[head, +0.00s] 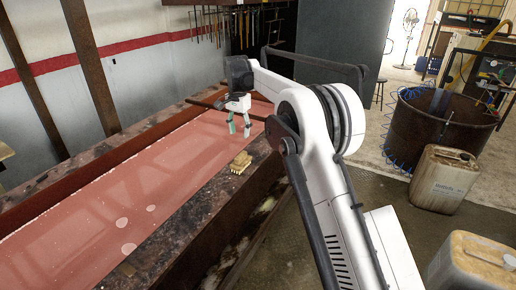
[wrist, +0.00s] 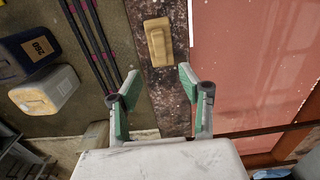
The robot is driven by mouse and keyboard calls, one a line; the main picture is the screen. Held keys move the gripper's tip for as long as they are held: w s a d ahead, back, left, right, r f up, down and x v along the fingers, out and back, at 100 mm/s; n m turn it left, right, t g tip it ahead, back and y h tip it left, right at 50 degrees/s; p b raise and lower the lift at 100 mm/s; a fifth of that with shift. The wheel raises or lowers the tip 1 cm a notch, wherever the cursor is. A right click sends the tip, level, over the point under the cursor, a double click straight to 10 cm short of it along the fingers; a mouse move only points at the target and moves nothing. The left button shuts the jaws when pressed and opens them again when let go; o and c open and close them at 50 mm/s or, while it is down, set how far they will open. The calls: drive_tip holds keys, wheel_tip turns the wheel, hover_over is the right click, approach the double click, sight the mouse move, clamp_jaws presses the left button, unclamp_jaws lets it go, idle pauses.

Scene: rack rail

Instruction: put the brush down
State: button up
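The brush, a tan-yellow block (head: 240,162), lies on the dark, speckled rim (head: 195,203) of the long trough. In the wrist view the brush (wrist: 157,42) lies on the same rim (wrist: 172,105), beyond my fingertips and roughly in line with the gap between them. My gripper (head: 240,128) hangs above the trough's edge, fingers pointing down. In the wrist view its green-padded fingers (wrist: 158,78) are spread wide, with nothing between them. The gripper and the brush are apart.
The trough's reddish surface (head: 100,205) has a few pale round spots. A rusty drum (head: 440,120) and plastic canisters (head: 443,178) stand on the floor at right. Tools (head: 208,25) hang on the back wall. The rim in front of the brush is clear.

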drive_tip(key=s+d+r+n+t, duration=0.1)
drive_tip(key=s+d+r+t, duration=0.1)
drive_tip(key=s+d+r, duration=0.8)
drive_tip(key=s+d+r+n+t, duration=0.2)
drive_tip(key=s+d+r, duration=0.45)
drive_tip(key=s, duration=0.55)
drive_tip(key=s+d+f+n+t, duration=0.1)
drive_tip(key=s+d+f, duration=0.2)
drive_tip(key=s, duration=0.6)
drive_tip(key=s+d+f+n+t, duration=0.1)
drive_tip(key=s+d+f, duration=0.1)
drive_tip(key=s, duration=0.8)
drive_tip(key=s+d+f+n+t, duration=0.1)
drive_tip(key=s+d+f, duration=0.2)
drive_tip(key=s, duration=0.6)
drive_tip(key=shift+s+d+f, duration=0.25)
drive_tip(key=shift+d+f, duration=0.05)
drive_tip(key=shift+f, duration=0.6)
wheel_tip(320, 180, down, 6)
drive_tip(key=b, duration=0.5)
drive_tip(key=shift+r+b, duration=0.15)
drive_tip(key=shift+b, duration=0.2)
